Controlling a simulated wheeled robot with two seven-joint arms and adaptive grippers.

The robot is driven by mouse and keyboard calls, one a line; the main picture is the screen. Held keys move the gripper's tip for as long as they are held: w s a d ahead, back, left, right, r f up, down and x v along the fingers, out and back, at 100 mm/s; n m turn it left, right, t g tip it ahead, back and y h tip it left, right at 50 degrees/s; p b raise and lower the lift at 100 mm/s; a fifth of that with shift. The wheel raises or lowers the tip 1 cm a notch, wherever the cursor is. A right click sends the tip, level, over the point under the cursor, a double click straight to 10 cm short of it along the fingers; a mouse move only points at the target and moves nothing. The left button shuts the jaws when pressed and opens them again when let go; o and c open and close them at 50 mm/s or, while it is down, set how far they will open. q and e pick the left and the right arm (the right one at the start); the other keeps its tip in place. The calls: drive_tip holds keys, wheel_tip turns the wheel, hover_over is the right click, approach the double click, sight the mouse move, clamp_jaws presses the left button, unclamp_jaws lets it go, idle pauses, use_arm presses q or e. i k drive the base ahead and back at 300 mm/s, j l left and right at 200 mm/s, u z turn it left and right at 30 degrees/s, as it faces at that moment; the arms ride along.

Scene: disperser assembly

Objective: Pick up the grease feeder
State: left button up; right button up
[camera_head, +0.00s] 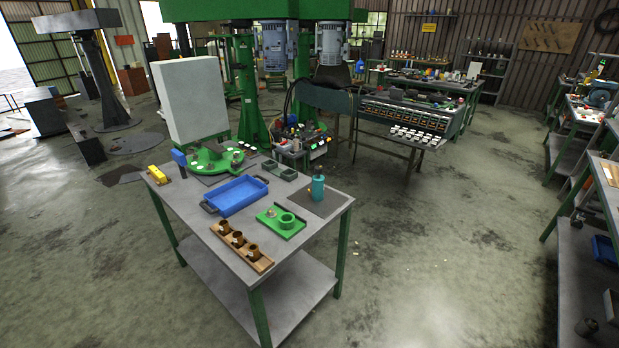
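A teal cylindrical container with a narrow top (318,189), which looks like the grease feeder, stands upright on a dark square mat (329,207) at the right end of the grey worktable (208,226). Nothing touches it from above, and its near side is in full view. Neither of my grippers shows in the head view, so their state is hidden.
On the same table are a green fixture (291,233), a wooden holder with brown cups (262,263), a blue tray (233,208), a yellow block (157,173) and a round green fixture (205,166). Open floor (440,260) lies right of the table.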

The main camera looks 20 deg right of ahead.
sight(317, 192)
drive_tip(key=i+l, duration=0.2)
drive_tip(key=l, duration=0.15)
drive_tip(key=i+l, duration=0.2)
drive_tip(key=l, duration=0.15)
drive_tip(key=i+l, duration=0.15)
drive_tip(key=l, duration=0.25)
